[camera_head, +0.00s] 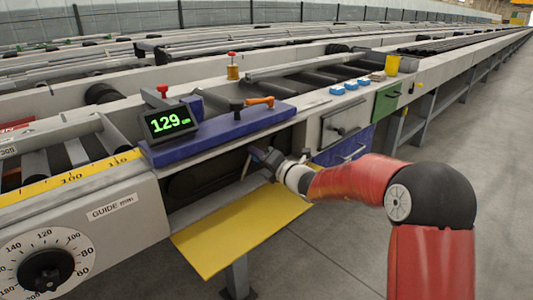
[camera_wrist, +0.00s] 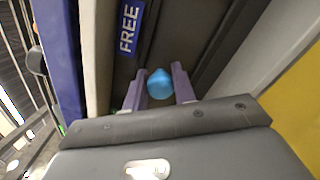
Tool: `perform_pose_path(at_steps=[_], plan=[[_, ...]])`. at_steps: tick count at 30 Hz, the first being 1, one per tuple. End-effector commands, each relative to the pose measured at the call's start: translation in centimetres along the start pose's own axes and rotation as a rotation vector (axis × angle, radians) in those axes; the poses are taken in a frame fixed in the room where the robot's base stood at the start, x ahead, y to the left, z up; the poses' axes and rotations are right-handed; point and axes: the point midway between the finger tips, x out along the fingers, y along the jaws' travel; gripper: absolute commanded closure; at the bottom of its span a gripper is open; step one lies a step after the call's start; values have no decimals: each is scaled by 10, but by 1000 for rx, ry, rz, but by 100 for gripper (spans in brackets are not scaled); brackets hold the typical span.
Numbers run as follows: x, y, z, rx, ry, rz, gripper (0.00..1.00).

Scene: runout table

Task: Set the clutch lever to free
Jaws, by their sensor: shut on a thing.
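A blue knob (camera_wrist: 160,87), which looks like the end of the clutch lever, sits in a dark recess in the wrist view. My gripper (camera_wrist: 157,75) is shut on the knob, with one finger on each side of it. A blue FREE label (camera_wrist: 129,28) is on the recess wall, above and left of the knob in the wrist view. In the head view my gripper (camera_head: 266,158) reaches into the dark opening under the blue top panel. The knob and the lever's shaft are hidden there.
A yellow flap (camera_head: 243,232) slopes out below the opening. A blue panel (camera_head: 217,136) with a 129 display (camera_head: 170,121) and an orange handle (camera_head: 261,102) is above it. A grey box with a dark knob (camera_head: 346,122) stands to the right. The floor at right is clear.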

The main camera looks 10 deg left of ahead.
Motion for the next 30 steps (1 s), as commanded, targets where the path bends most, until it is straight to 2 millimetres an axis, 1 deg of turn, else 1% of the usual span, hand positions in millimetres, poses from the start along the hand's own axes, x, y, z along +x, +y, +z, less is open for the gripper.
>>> perform_pose_path(at_steps=[6,17,18,21,22,30], plan=[[3,-2,-1,31,-1,-3,100],[3,-3,-1,34,-2,-5,100],[2,-4,-1,34,-2,-5,70],[3,-3,-1,34,-2,-5,57],[3,-3,-1,33,-2,-4,54],[2,-2,-1,32,-1,-2,54]])
